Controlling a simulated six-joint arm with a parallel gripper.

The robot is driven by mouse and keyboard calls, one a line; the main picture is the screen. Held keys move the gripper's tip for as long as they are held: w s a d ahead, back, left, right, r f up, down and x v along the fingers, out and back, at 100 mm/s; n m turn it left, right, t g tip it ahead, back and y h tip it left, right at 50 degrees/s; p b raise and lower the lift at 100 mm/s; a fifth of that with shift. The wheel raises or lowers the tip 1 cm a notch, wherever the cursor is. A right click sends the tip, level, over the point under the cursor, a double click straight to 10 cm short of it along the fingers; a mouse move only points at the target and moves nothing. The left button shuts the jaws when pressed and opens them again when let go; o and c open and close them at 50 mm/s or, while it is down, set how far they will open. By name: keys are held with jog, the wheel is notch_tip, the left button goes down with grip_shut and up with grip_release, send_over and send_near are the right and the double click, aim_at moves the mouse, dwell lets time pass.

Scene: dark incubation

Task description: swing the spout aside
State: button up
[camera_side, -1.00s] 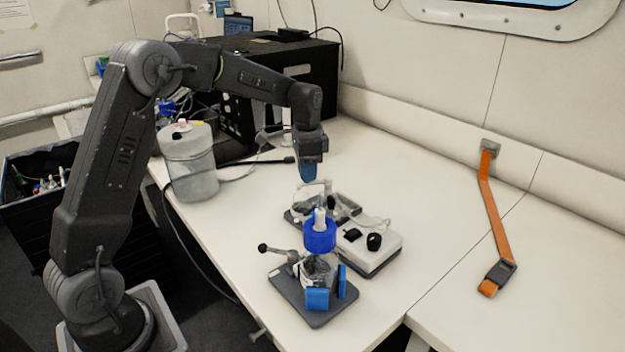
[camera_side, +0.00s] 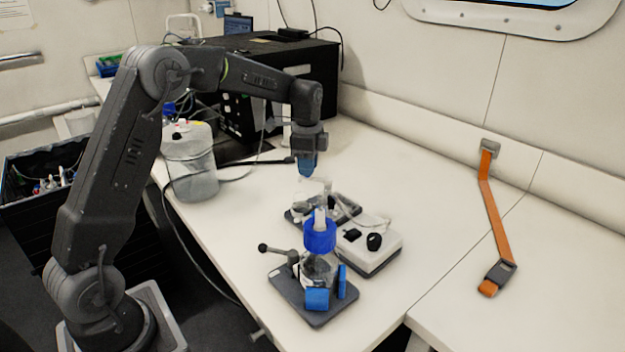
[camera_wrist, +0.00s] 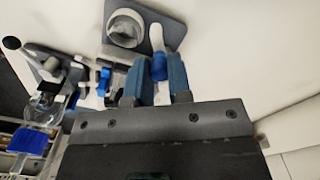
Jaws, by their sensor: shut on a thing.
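In the side view my gripper (camera_side: 308,166) points down over a small dark-based device (camera_side: 350,207) behind the blue-capped bottle (camera_side: 319,237). A pale spout-like part (camera_side: 313,187) shows just under the fingertips. In the wrist view the blue fingers of my gripper (camera_wrist: 155,78) straddle a white rod with a blue end, which looks like the spout (camera_wrist: 156,38). They are shut on it. Beside it a round white cup or ring (camera_wrist: 125,28) sits on a grey plate. The exact contact is small and partly hidden by the fingers.
The bottle stands in a grey clamp base (camera_side: 290,300) with blue jaws and a black-knobbed lever. A white control box (camera_side: 370,248) is to its right. A cloudy jar (camera_side: 190,160) stands left. An orange strap (camera_side: 495,220) lies right. Bench between is clear.

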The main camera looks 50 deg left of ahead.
jog(key=shift+w+a+m, duration=0.15)
jog(key=shift+w+m, duration=0.15)
jog(key=shift+m, duration=0.35)
jog(key=shift+w+a+m, duration=0.15)
jog(key=shift+w+m, duration=0.1)
jog(key=shift+m, duration=0.4)
jog(key=m, duration=0.1)
jog(key=w+m, duration=0.1)
jog(key=shift+w+a+m, duration=0.1)
jog(key=shift+a+m, duration=0.05)
jog(key=shift+m, duration=0.25)
jog(key=w+m, duration=0.1)
jog(key=m, duration=0.1)
jog(key=shift+w+m, duration=0.15)
jog(key=shift+m, duration=0.25)
